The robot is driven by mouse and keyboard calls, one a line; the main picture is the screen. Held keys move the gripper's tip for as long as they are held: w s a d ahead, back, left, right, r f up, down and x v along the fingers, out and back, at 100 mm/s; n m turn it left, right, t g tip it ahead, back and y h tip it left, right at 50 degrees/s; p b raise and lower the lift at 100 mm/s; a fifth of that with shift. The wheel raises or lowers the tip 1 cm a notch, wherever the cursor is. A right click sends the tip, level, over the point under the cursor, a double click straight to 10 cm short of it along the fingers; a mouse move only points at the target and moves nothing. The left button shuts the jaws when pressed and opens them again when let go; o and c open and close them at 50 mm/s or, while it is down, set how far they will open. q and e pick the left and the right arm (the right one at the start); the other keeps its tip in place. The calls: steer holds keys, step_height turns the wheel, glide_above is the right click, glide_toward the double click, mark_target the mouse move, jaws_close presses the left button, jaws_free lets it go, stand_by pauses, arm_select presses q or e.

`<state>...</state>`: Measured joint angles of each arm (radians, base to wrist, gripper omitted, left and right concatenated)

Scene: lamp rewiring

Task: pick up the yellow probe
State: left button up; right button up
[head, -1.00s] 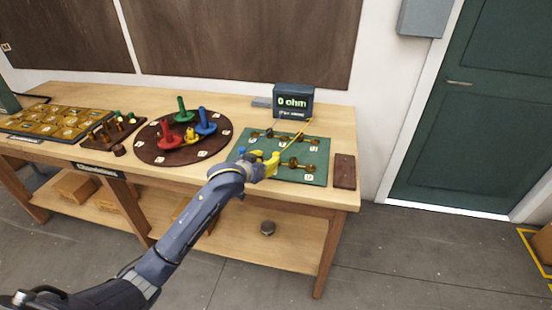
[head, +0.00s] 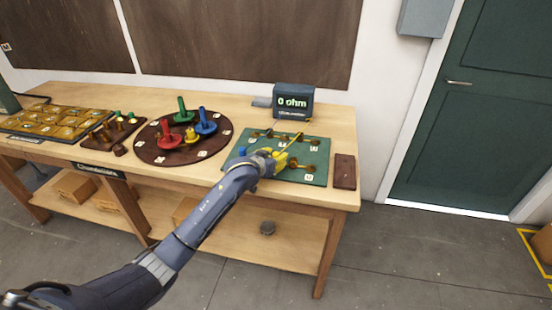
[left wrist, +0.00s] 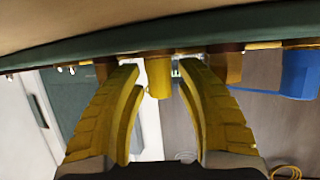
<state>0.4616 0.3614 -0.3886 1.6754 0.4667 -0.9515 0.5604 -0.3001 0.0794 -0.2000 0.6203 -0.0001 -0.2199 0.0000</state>
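In the left wrist view, the yellow probe (left wrist: 159,77) shows as a short yellow cylinder between my left gripper's (left wrist: 158,70) yellow fingers. A gap shows on each side of it, so the fingers are open and not clamped on it. In the head view, my left gripper (head: 278,159) is over the green board (head: 315,178) and hides most of the probe. A yellow cable runs from there up toward the meter (head: 293,101), which reads 0 ohm. A blue piece (left wrist: 290,75) shows at the right of the left wrist view. My right gripper is not in view.
Left of the green board is a round dark board (head: 150,155) with red, green, blue and yellow pieces. A dark brown block (head: 344,172) lies to the right. Small brass terminals stand on the green board around the gripper.

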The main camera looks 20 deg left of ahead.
arm_select(q)
steer(key=shift+c, duration=0.3)
jaws_close()
stand_by(0.3)
